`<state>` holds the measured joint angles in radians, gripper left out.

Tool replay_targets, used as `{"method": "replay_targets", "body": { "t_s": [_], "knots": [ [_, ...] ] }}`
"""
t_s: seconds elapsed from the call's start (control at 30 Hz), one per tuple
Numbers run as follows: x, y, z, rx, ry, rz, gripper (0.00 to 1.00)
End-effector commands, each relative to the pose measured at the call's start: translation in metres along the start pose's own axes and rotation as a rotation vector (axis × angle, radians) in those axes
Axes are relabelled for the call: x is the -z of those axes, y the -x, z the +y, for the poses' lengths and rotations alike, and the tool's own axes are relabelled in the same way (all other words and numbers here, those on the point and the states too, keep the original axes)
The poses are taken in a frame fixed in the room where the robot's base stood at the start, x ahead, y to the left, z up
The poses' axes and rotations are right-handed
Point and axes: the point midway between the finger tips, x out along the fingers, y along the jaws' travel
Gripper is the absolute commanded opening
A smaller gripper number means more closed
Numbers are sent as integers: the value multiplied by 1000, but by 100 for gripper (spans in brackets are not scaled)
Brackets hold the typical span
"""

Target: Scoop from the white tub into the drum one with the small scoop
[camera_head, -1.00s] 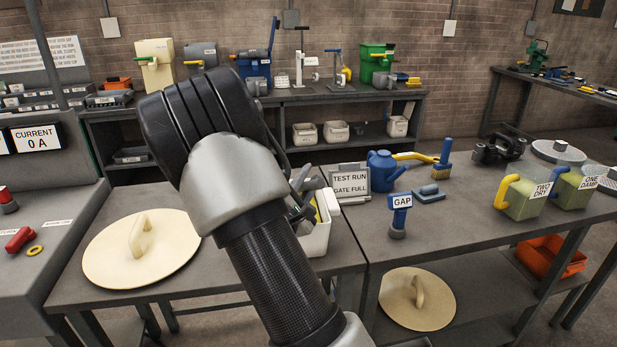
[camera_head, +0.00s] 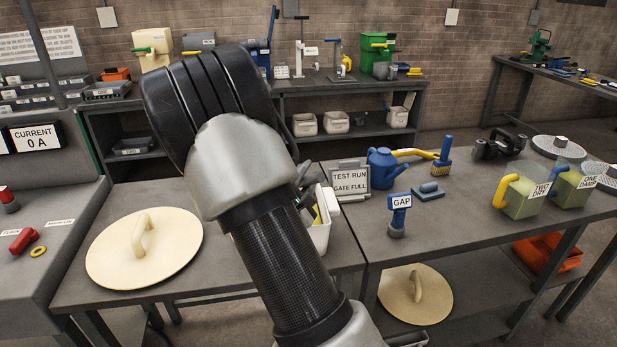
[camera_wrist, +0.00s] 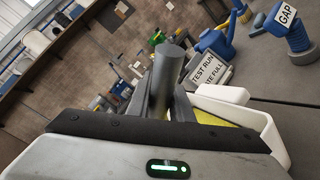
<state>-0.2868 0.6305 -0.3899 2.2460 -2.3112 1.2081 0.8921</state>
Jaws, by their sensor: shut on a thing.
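The white tub (camera_head: 321,236) stands on the near table, partly hidden behind my arm in the head view. Its white rim and yellow contents also show in the wrist view (camera_wrist: 268,130). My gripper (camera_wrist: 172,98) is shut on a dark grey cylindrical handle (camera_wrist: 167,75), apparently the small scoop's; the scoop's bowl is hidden. In the head view my gripper (camera_head: 306,193) is mostly behind my arm, at the tub. I cannot tell whether the scoop touches the contents. No drum one can be made out for certain; a jug labelled ONE DAMP (camera_head: 569,188) stands at the right.
A TEST RUN / GATE FULL sign (camera_head: 349,182) stands close behind the tub. A blue watering can (camera_head: 382,170) and the GAP tool (camera_head: 398,215) are to its right. A round cream lid (camera_head: 110,262) lies at the left. Bare table lies right of the GAP tool.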

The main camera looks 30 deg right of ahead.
Motion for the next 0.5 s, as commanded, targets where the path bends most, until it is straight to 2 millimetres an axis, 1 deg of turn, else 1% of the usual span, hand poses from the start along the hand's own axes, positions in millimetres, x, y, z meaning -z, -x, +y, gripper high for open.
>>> {"method": "replay_targets", "body": {
  "t_s": [0.03,0.1,0.5],
  "knots": [
    [-4,-1,6,-3,-3,-3,0],
    [-7,-1,10,-4,-4,-3,0],
    [-20,-1,29,-5,-4,-4,0]
  ]
}}
